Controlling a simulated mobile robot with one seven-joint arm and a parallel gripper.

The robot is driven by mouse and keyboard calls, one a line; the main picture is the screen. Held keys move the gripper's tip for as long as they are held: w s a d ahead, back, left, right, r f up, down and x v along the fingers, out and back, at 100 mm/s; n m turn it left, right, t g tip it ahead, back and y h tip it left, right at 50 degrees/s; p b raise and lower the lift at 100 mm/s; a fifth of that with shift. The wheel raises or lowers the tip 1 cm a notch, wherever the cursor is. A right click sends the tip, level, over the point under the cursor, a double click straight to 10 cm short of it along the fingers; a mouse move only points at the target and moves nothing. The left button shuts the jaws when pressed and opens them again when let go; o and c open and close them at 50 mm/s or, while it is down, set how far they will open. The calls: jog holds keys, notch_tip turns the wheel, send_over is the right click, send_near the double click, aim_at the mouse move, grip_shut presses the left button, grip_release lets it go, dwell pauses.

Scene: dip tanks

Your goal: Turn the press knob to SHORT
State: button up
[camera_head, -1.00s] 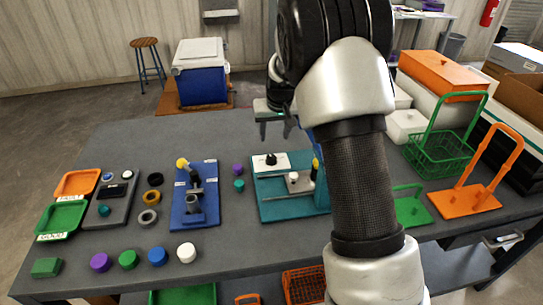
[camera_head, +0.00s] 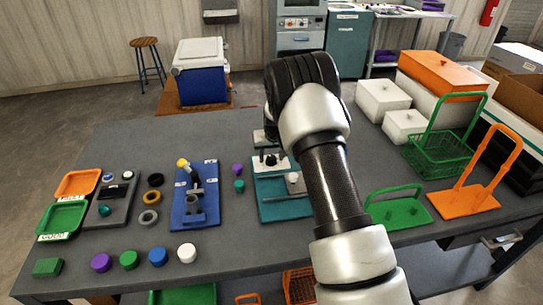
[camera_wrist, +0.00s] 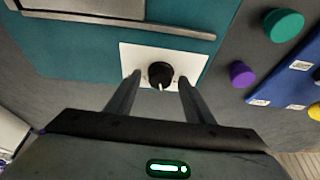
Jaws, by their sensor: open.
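The press knob (camera_wrist: 160,74) is a round black knob with a white pointer mark, on a white plate (camera_wrist: 188,57) fixed to the teal press base (camera_wrist: 60,45). In the wrist view the pointer aims toward my gripper. My gripper (camera_wrist: 160,78) is open, with one finger on each side of the knob and a gap on both sides. In the head view my gripper (camera_head: 271,150) is over the knob (camera_head: 271,160) at the back of the teal base (camera_head: 285,209). My arm hides part of the press. No lettering on the plate is readable.
A blue press fixture (camera_head: 195,215) stands to the left, with a purple piece (camera_head: 238,170) and a teal piece (camera_head: 239,185) between.

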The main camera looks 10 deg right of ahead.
jog(key=c, duration=1)
jog(key=shift+c, duration=0.2)
jog(key=shift+m, duration=0.4)
jog(key=m, duration=0.1)
jog(key=m+h+b, duration=0.1)
jog(key=shift+a+f+m, duration=0.1)
jog(key=shift+a+m, duration=0.1)
jog(key=shift+m, duration=0.2)
jog(key=m+h+b, duration=0.1)
jog(key=m, duration=0.1)
jog(key=m+g+h+b, duration=0.1)
jog(key=m, duration=0.1)
jog(key=shift+w+a+m, duration=0.15)
jog(key=shift+m, duration=0.15)
jog(key=m+g+h+b, duration=0.1)
jog(key=m, duration=0.3)
jog(key=shift+w+b, duration=0.1)
jog(key=shift+b, duration=0.2)
jog(key=shift+m+g+b, duration=0.3)
jog(key=shift+m+g, duration=0.3)
jog(key=shift+m, duration=0.8)
